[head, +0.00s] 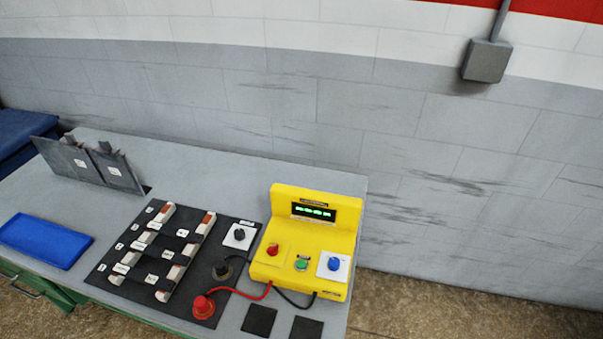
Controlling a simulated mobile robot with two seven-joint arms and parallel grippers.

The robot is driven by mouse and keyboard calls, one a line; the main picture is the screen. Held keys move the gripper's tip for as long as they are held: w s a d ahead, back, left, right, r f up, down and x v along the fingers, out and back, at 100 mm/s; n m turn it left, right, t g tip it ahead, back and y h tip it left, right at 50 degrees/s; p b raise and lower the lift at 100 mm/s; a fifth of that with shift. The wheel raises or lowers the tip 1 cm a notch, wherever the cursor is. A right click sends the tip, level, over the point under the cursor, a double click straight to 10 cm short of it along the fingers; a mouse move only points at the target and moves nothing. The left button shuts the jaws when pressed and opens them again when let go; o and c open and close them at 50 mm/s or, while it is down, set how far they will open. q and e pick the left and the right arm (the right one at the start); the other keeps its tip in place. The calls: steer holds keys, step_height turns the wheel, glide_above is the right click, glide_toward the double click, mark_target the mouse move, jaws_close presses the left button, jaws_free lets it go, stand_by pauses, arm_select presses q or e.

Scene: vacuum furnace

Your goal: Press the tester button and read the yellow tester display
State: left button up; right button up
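The yellow tester (306,245) stands near the right end of the grey workbench. Its dark display (314,213) is lit with green characters, too small to read here. On its sloped front are a red knob (273,250), a green button (301,263) in the middle and a blue knob (334,264) on a white plate. Nothing touches the green button, and I cannot tell whether it is pressed. Neither of my grippers is in view.
A black board (197,262) with white-and-brown blocks lies left of the tester; a red probe (203,307) stands on it. A blue tray (43,241) and grey upright plates (90,164) are farther left. Two black squares (259,320) lie in front. A wall is behind.

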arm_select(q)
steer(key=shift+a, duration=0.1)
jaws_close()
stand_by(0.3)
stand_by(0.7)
